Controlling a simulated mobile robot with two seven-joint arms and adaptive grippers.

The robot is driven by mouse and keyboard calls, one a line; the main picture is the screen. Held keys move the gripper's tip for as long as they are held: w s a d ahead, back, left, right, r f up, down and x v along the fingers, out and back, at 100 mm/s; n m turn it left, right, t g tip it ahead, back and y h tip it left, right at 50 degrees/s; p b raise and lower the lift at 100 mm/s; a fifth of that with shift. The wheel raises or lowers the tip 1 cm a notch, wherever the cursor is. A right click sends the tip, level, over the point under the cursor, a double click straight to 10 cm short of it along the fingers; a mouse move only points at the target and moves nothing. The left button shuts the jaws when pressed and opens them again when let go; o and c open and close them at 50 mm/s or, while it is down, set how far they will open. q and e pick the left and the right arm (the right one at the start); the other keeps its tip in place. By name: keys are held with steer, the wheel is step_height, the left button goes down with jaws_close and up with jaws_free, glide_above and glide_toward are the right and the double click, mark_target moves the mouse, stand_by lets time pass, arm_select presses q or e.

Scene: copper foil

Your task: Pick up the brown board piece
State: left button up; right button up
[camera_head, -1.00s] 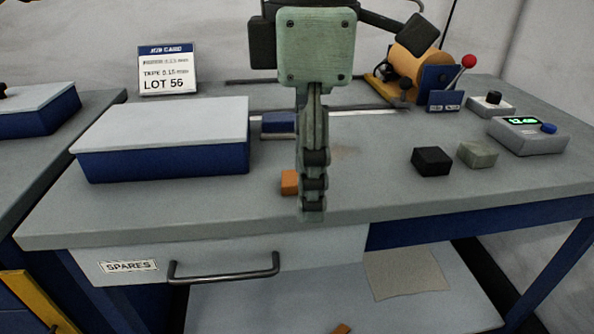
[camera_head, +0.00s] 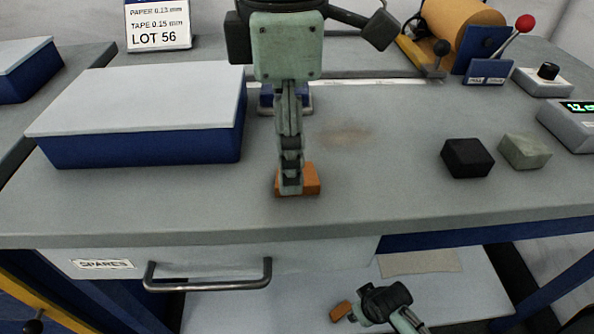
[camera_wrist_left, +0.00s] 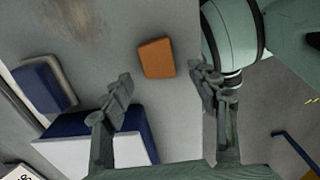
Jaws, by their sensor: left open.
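A small orange-brown block (camera_head: 312,180), likely the brown board piece, lies on the grey bench top near its front edge. My left gripper (camera_head: 290,188) points down over it and hides part of it in the head view. In the left wrist view the block (camera_wrist_left: 157,58) shows ahead, between the lines of the two open fingers (camera_wrist_left: 163,82), with nothing gripped. My right gripper (camera_head: 362,309) is low, in front of the lower shelf, beside a second small brown piece (camera_head: 340,311). I cannot tell whether it touches that piece.
A white-topped blue box (camera_head: 140,150) stands to the left. A black block (camera_head: 467,158) and a grey-green block (camera_head: 525,151) lie to the right. A roll device (camera_head: 465,30) stands behind. The drawer handle (camera_head: 208,285) juts out in front.

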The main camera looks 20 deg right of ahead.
arm_select(q)
step_height(320, 180, down, 3)
steer(key=shift+r, duration=0.1)
steer(key=c, duration=1.2)
arm_select(e)
steer(key=shift+w+d+f, duration=0.15)
steer(key=shift+f, duration=0.25)
arm_select(q)
steer(key=shift+r, duration=0.1)
steer(key=shift+w+r, duration=0.1)
steer(key=shift+r, duration=0.4)
step_height(320, 180, up, 2)
steer(key=shift+r, duration=0.25)
steer(key=w+a+r, duration=0.1)
steer(key=a+r, duration=0.1)
steer(key=a, duration=0.1)
steer(key=w+a+r+b, duration=0.1)
steer(key=a+r, duration=0.2)
steer(key=a, duration=0.1)
steer(key=w+a+r+b, duration=0.1)
steer(key=a+r, duration=0.1)
steer(key=a, duration=0.2)
steer(key=shift+w+a+r, duration=0.1)
steer(key=shift+w+r, duration=0.05)
steer(key=shift+r, duration=0.05)
arm_select(e)
steer(key=r, duration=0.4)
steer(key=shift+w+d+r, duration=0.15)
steer(key=shift+w+r, duration=0.05)
steer(key=shift+r, duration=0.05)
